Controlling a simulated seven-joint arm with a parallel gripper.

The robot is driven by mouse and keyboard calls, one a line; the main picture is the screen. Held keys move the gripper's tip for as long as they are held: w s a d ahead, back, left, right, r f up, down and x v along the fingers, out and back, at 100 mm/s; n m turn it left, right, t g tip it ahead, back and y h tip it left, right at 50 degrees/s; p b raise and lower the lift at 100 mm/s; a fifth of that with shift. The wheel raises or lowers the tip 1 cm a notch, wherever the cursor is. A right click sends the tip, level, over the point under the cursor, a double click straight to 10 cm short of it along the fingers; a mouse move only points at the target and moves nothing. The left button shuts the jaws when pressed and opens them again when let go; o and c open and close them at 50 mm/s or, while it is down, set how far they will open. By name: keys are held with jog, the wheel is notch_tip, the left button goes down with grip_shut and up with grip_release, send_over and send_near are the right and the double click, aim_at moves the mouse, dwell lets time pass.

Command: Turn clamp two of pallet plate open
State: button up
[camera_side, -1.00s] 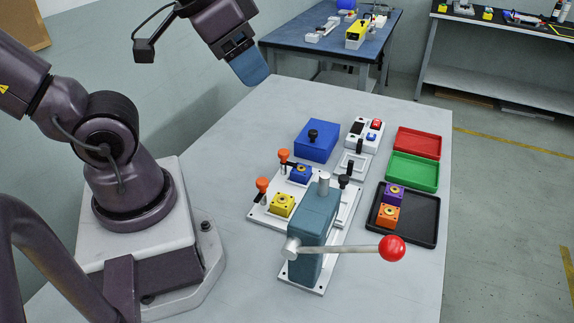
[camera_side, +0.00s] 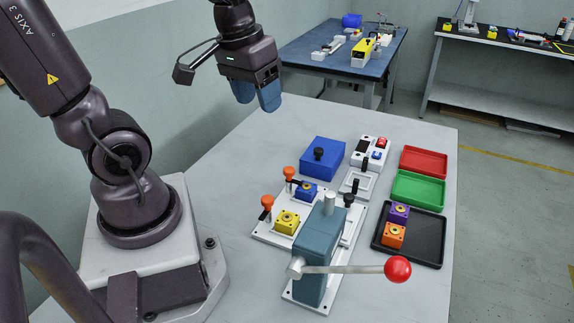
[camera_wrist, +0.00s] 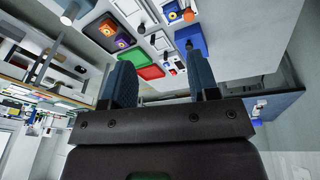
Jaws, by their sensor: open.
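The white pallet plate (camera_side: 262,235) lies on the table and carries a yellow block (camera_side: 286,222) and a blue block (camera_side: 306,191). Two clamps with orange knobs stand along its left edge: a near one (camera_side: 267,201) and a far one (camera_side: 289,173). The far clamp's black arm points toward the blue block; the near one's arm is hard to make out. No label shows which is clamp two. My gripper (camera_side: 257,101) is open and empty, high above the table's far left, well away from both clamps. Its two blue fingers are apart in the wrist view (camera_wrist: 158,75).
A teal press (camera_side: 316,255) with a red-balled lever (camera_side: 397,269) stands in front of the plate. A blue box (camera_side: 323,158) is behind it. Red (camera_side: 424,161), green (camera_side: 419,190) and black (camera_side: 430,242) trays lie right. The table's left side is clear.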

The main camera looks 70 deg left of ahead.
aim_at(288, 168)
jog(key=w+a+f+n+h, duration=0.4)
jog(key=a+f+n, duration=0.8)
jog(key=n, duration=1)
jog(key=shift+t+y, duration=0.4)
jog(key=x, duration=0.8)
jog(key=w+x, duration=0.1)
jog(key=x, duration=0.3)
jog(key=shift+a+r, duration=0.1)
jog(key=shift+a, duration=0.1)
jog(key=c, duration=0.9)
